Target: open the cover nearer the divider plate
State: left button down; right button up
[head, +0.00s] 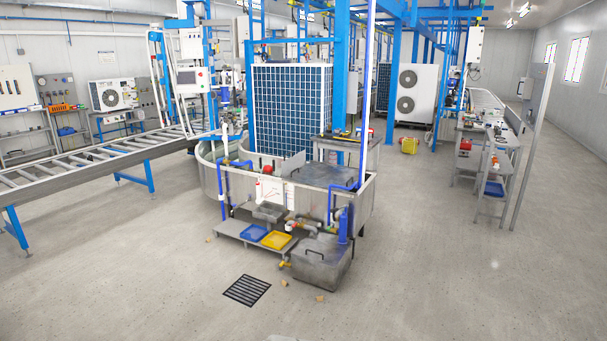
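A grey tank (365,205) stands in the middle of the head view. A light upright plate (293,163), which looks like the divider plate, rises from its top. A flat dark grey cover (325,176) with a handle lies shut just right of this plate. A second, similar flat top (345,145) sits farther back, with small yellow and dark items along it; I cannot tell if it is a cover. A lower grey box (322,265) with a handled lid stands on the floor in front, its lid shut. Neither of my grippers is in view.
A low shelf with a blue tray (253,233) and a yellow tray (276,240) fronts the tank. Blue pipes (345,225) rise at its right corner. A floor grate (247,290) and small brown bits lie nearby.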

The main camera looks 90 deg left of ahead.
aim_at(312, 173)
jog(key=u, duration=2.75)
jog(key=i+j+u, duration=0.3)
jog(key=i, duration=0.45)
jog(key=i+u, duration=0.3)
jog(key=i, duration=0.45)
jog(key=i+z, duration=0.1)
jog(key=i, duration=0.45)
jog(key=i+j, duration=0.1)
jog(key=i, duration=0.4)
jog(key=i+j+z, duration=0.15)
jog(key=i, duration=0.4)
jog(key=i+j, duration=0.1)
jog(key=i, duration=0.45)
jog(key=i+j+z, duration=0.15)
jog(key=i+z, duration=0.35)
jog(key=i+j+z, duration=0.3)
jog(key=z, duration=0.15)
jog(key=i+j+z, duration=0.3)
jog(key=z, duration=0.2)
jog(key=i+j+z, duration=0.2)
jog(key=j+z, duration=0.3)
jog(key=j, duration=0.1)
